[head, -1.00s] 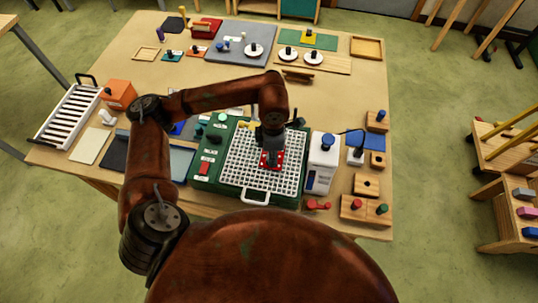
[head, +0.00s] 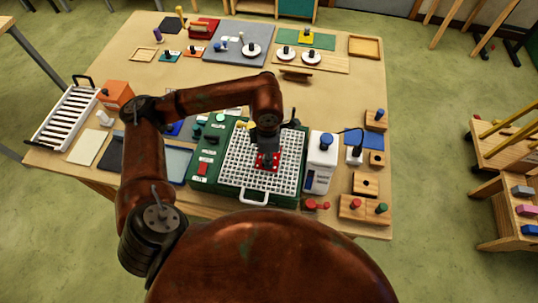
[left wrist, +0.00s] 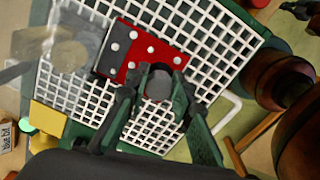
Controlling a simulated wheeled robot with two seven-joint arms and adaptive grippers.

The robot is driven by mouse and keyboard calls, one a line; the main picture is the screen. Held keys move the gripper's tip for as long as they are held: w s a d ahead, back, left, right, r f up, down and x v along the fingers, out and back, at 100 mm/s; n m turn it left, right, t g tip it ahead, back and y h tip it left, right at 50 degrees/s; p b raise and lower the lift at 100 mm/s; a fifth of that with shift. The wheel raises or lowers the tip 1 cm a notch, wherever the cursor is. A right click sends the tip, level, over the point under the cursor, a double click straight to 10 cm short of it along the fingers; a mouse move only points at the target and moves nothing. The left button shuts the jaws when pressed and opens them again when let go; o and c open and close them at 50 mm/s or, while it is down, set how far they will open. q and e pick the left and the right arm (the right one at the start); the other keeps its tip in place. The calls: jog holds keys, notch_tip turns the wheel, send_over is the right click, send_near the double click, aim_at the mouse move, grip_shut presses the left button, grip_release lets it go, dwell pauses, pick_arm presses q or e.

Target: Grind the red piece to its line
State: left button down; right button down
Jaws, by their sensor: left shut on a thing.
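The red piece (head: 267,163) sits on the white grid of the green grinder (head: 204,166). In the left wrist view the red piece (left wrist: 150,45) is a flat plate with several pale dots, a black area at its left end and a round grey knob. My left gripper (head: 266,151) reaches down over it from above. In the left wrist view its fingers (left wrist: 160,95) are shut around the grey knob. My right gripper is out of view.
A white bottle-like unit with a blue cap (head: 322,155) stands right of the grinder. Wooden blocks with knobs (head: 366,184) line the table's right edge. A white rack (head: 66,118) and an orange box (head: 116,95) are at the left. Grid cells around the piece are clear.

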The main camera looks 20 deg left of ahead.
pick_arm(q)
jog(key=shift+s+d, duration=0.2)
jog(key=shift+s, duration=0.6)
jog(key=shift+s+d, duration=0.15)
jog(key=shift+s, duration=0.65)
jog(key=c, duration=1.6)
grip_release()
notch_tip(320, 180, up, 12)
